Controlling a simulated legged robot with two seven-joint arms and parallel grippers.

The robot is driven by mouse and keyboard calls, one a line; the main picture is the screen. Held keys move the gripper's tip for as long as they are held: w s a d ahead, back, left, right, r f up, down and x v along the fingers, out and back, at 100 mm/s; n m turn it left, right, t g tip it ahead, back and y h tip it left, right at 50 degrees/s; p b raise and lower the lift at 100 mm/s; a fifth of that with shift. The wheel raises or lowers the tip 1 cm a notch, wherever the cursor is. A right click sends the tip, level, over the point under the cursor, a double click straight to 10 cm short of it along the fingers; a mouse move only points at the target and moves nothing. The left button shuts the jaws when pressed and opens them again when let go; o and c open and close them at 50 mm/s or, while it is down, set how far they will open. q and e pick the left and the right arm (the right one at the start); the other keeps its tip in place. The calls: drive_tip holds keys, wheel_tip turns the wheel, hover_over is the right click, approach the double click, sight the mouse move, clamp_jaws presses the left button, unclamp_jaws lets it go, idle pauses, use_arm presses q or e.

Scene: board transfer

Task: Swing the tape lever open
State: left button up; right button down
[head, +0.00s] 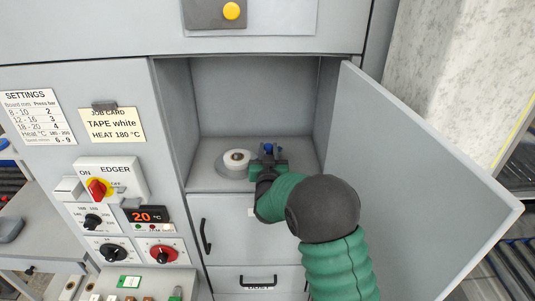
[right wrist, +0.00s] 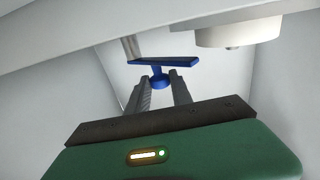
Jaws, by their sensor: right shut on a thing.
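The blue tape lever (head: 268,148) is inside the open cabinet compartment, just right of the white tape roll (head: 237,156). In the right wrist view the lever (right wrist: 165,63) is a flat blue bar with a round blue knob below it. My right gripper (head: 267,158) reaches into the compartment from the front; in its wrist view the two fingers (right wrist: 159,84) stand on either side of the knob, shut on it. The pale roll (right wrist: 240,30) hangs at the upper right of that view. My left gripper is not in view.
The grey cabinet door (head: 420,180) stands open to the right of my right arm. The compartment's side walls are close around the gripper. A control panel with a red switch (head: 97,189) and a job card (head: 112,124) are on the left. A drawer handle (head: 258,282) is below.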

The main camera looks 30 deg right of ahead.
drive_tip(key=n+t+y+b, duration=0.1)
drive_tip(key=b, duration=0.1)
drive_tip(key=s+d+n+t+y+b, duration=0.1)
drive_tip(key=y+b, duration=0.1)
drive_tip(key=shift+s+d+f+y, duration=0.1)
drive_tip(key=shift+s+d+y, duration=0.05)
drive_tip(key=shift+y, duration=0.15)
drive_tip(key=shift+s+n+y+b, duration=0.1)
drive_tip(key=shift+n+y+b, duration=0.2)
drive_tip(key=shift+n+b, duration=0.15)
drive_tip(key=shift+r+n+y, duration=0.2)
drive_tip(key=shift+n+y, duration=0.05)
drive_tip(key=shift+y, duration=0.25)
drive_tip(key=shift+a, duration=0.2)
drive_tip(key=shift+d, duration=0.1)
drive_tip(key=c, duration=1.3)
unclamp_jaws()
drive_tip(key=shift+o, duration=0.7)
drive_tip(key=shift+f, duration=0.1)
